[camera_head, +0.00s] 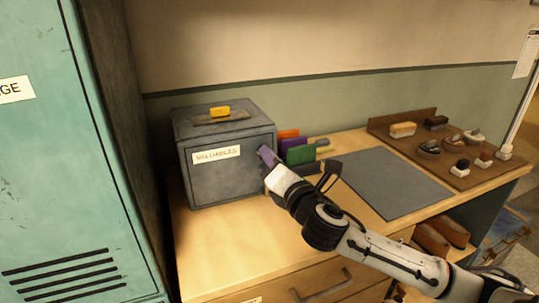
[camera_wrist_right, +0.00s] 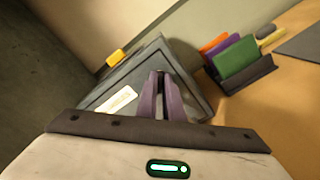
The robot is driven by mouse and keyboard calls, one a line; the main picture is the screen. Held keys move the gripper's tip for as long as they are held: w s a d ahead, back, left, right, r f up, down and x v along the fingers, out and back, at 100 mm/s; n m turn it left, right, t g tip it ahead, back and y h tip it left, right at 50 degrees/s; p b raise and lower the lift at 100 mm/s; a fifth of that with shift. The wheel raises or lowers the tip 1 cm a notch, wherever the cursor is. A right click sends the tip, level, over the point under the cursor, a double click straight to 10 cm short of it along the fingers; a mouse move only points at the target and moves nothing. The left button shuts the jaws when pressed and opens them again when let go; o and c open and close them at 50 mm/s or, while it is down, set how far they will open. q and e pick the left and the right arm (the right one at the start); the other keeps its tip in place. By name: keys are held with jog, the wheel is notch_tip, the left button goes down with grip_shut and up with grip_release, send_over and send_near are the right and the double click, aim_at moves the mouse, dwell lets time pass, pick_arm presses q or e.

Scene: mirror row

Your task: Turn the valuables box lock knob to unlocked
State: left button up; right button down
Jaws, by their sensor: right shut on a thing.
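The grey valuables box (camera_head: 225,175) stands on the wooden counter at the left, with a white label on its front and a yellow piece on its lid. My right gripper (camera_head: 264,154) reaches the box's front face near its right edge, right of the label. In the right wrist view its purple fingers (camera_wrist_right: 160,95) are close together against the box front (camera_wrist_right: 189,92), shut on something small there. The lock knob is hidden by the fingers, so I cannot see which way it points. My left gripper is not in view.
A holder (camera_head: 304,167) with orange, purple and green cards stands just right of the box. A grey mat (camera_head: 390,185) lies further right. A brown tray (camera_head: 462,180) with several brushes is at the far right. A teal locker (camera_head: 65,150) stands at the left.

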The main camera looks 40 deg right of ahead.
jog(key=shift+d+f+m+p, duration=0.1)
jog(key=shift+m+p, duration=0.25)
jog(key=shift+m, duration=1.85)
jog(key=shift+f+m+p, duration=0.1)
jog(key=shift+m+p, duration=0.2)
jog(key=shift+m, duration=1.9)
jog(key=c, duration=1.9)
grip_release()
jog(key=b+v, duration=0.1)
jog(key=v, duration=0.9)
jog(key=shift+s, duration=0.15)
